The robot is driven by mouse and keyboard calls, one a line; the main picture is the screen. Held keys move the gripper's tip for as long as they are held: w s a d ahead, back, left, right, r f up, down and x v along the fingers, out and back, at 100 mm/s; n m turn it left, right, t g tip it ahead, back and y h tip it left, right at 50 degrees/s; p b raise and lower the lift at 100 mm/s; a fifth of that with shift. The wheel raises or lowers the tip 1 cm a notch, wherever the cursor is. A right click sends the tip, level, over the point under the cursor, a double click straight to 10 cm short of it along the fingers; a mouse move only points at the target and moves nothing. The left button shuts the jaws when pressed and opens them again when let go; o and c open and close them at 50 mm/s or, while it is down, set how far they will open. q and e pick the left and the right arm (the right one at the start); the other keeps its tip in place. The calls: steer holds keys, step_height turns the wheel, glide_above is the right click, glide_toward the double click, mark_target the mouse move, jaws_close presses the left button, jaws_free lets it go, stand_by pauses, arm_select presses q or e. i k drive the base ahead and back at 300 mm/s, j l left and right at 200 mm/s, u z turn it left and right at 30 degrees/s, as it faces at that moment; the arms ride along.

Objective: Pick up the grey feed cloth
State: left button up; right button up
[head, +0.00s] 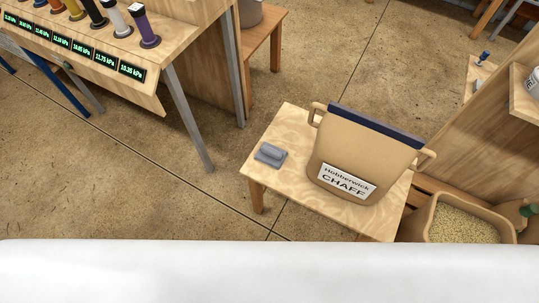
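The grey feed cloth (270,155) lies folded or rolled on the left end of a low wooden table (288,178). A tan feed bag (365,150) with a dark blue top edge and a label reading "Hobberwick CHAFF" stands on the same table, just right of the cloth and apart from it. Neither of my grippers shows in the head view. Nothing covers the cloth.
A wooden rack (100,55) with coloured cylinders and green pressure displays stands at the upper left on metal legs. A tub of grain (462,222) and a wooden cabinet are at the right. Floor left of the table is clear. A white surface fills the bottom.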

mark_target(273, 156)
steer(key=z, duration=2.4)
steer(key=u, duration=2.4)
steer(key=z, duration=0.4)
steer(key=j+z, duration=0.45)
steer(key=k+j+z, duration=0.15)
steer(key=j+z, duration=0.35)
steer(key=k+j, duration=0.1)
steer(key=j, duration=0.25)
steer(key=k+j+z, duration=0.1)
steer(key=j, duration=0.3)
steer(key=k+j, duration=0.15)
steer(key=j, duration=0.2)
steer(key=k+j, duration=0.1)
steer(key=j, duration=0.25)
steer(key=z, duration=0.05)
